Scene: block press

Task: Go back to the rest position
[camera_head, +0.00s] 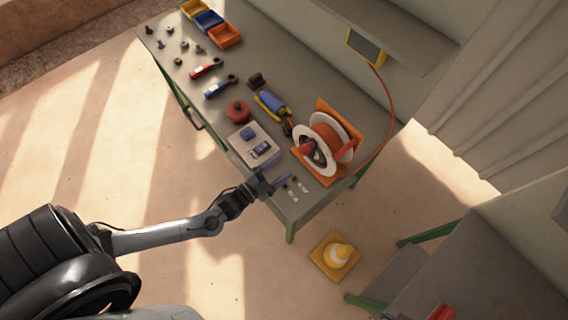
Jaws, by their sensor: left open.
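My left gripper (279,183) is open at the near right end of the grey workbench (315,203). Its dark fingers are over the bench edge, close to a few small pale pieces (298,187). I see nothing between the fingers, though they are small here. My left arm comes in from the lower left, across the floor. A pale press box (255,146) with a blue block (248,133) on top stands on the bench just beyond the gripper. My right gripper is not in view.
A cable reel (328,140) on an orange stand is right of the gripper. A red round part (238,111), tools and coloured bins (209,21) lie farther along the bench. A yellow cone (338,252) stands on the floor. The floor left of the bench is clear.

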